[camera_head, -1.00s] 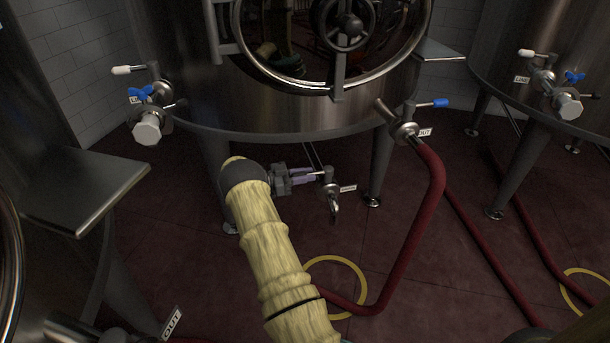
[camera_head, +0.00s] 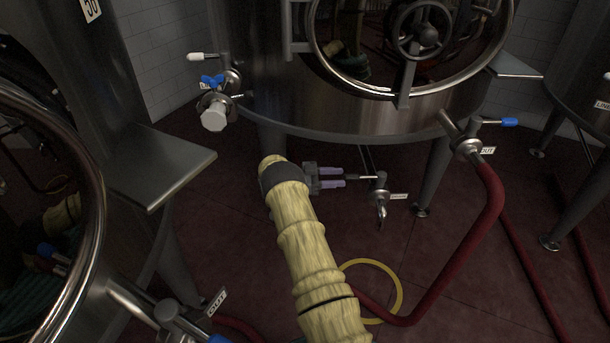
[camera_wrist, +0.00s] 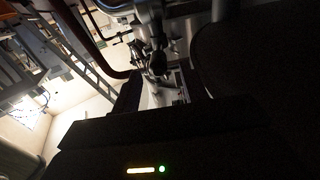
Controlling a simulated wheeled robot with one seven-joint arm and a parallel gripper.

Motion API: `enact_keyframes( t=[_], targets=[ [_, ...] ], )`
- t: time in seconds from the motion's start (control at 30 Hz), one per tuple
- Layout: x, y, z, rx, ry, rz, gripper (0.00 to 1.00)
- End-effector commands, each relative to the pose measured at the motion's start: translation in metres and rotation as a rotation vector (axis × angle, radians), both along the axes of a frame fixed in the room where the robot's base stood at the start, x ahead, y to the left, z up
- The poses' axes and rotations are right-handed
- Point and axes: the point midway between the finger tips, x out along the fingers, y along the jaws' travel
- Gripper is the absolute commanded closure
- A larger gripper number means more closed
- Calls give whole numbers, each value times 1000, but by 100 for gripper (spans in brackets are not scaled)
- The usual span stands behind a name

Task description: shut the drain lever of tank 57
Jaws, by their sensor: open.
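The drain valve (camera_head: 380,196) hangs low under the middle steel tank (camera_head: 300,118), with a small white tag at its right and its spout pointing down. Its thin lever (camera_head: 362,177) sticks out level to the left. My gripper (camera_head: 341,177) comes from the left with its two lilac fingers apart. The lever's outer end is at the fingertips; I cannot tell whether it lies between them or touches. No number for the middle tank is readable. The wrist view is dark, and the valve's details are unclear there.
A red hose (camera_head: 482,215) runs from the outlet valve (camera_head: 467,149) to the floor. A yellow ring (camera_head: 398,287) lies on the floor. A metal shelf (camera_head: 165,168) juts out on the left. A tank leg (camera_head: 432,178) stands right of the drain valve.

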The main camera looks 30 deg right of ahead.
Motion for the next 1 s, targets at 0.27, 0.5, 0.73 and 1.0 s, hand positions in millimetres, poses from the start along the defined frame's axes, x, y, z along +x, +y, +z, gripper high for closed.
enact_keyframes(
  t=[0.27, 0.5, 0.73, 1.0],
  targets=[
    [28, 49, 0, 0, -2, 2, 57],
    [46, 79, -1, 0, -2, 2, 57],
    [51, 89, 0, 0, -1, 0, 57],
    [51, 89, 0, 0, 0, 0, 57]
  ],
)
